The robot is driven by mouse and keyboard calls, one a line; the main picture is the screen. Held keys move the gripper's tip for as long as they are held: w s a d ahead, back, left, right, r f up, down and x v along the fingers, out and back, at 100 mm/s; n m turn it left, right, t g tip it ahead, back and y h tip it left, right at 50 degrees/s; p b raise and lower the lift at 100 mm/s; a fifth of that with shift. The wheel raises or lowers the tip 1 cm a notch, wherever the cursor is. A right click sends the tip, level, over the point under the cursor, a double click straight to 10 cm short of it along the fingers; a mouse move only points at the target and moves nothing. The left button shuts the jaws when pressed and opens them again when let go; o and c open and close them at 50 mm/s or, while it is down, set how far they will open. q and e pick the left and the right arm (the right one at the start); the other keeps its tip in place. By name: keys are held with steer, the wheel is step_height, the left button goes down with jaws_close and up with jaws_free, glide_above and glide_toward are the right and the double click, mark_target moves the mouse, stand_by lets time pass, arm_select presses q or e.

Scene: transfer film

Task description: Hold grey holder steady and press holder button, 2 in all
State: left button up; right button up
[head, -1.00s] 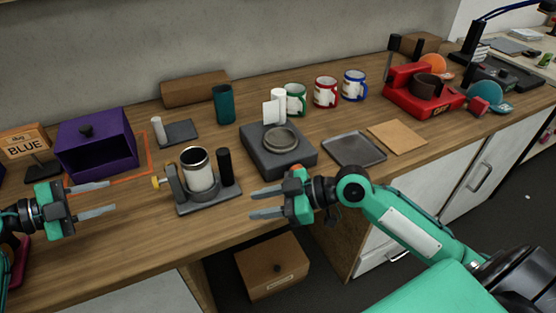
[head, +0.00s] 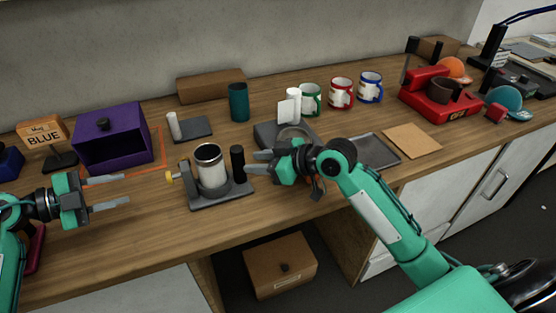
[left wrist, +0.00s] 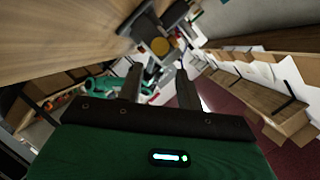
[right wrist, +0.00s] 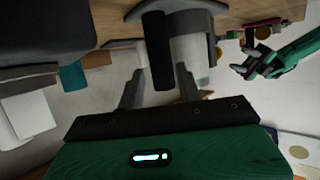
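The grey holder (head: 208,203) stands on the wooden counter. A silver-rimmed white cup (head: 211,168) sits upright in it. Its yellow button (head: 170,177) sticks out on the left, and its black upright handle (head: 237,163) stands on the right. My left gripper (head: 118,192) is open and empty, left of the button and apart from it. The button (left wrist: 160,46) shows beyond its fingers in the left wrist view. My right gripper (head: 258,163) is open just right of the handle. In the right wrist view the handle (right wrist: 158,55) lies ahead between the fingertips; contact is not visible.
A dark grey machine (head: 268,135) stands behind my right gripper, partly hidden by it. A grey tray (head: 374,152) lies to its right. A purple box (head: 110,140) is behind my left gripper. The counter in front of the holder is clear.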

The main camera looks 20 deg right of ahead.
mark_target(244, 181)
steer(key=shift+x, duration=2.65)
arm_select(q)
steer(key=shift+c, duration=0.3)
arm_select(e)
steer(key=c, duration=0.7)
arm_select(q)
jaws_close()
